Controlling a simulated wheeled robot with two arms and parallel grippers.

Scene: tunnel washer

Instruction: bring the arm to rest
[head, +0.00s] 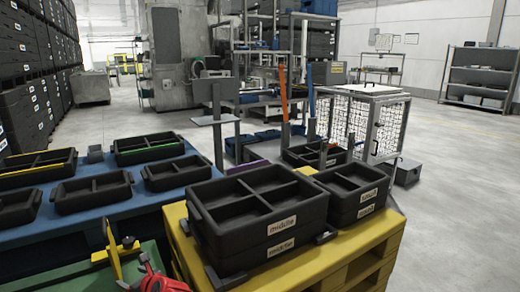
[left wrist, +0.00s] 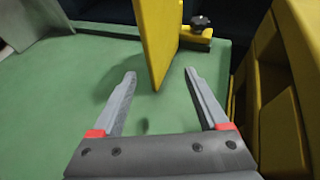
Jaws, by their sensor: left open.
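My left gripper (head: 137,268) is at the bottom left of the head view, low over the green surface (head: 70,272). In the left wrist view, its two grey fingers (left wrist: 160,76) with red bases are spread apart. Nothing is held between them. An upright yellow plate (left wrist: 158,40) stands on the green surface (left wrist: 60,100), just beyond the fingertips. It also shows in the head view (head: 113,252), close to the gripper. Whether a finger touches it, I cannot tell. My right gripper is in neither view.
A yellow stand (head: 178,228) holds black divided trays marked "middle" (head: 258,208) and more black trays (head: 352,190), close right of my left gripper. A blue table (head: 130,205) with several black trays lies behind. A wire cage (head: 370,122) stands beyond.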

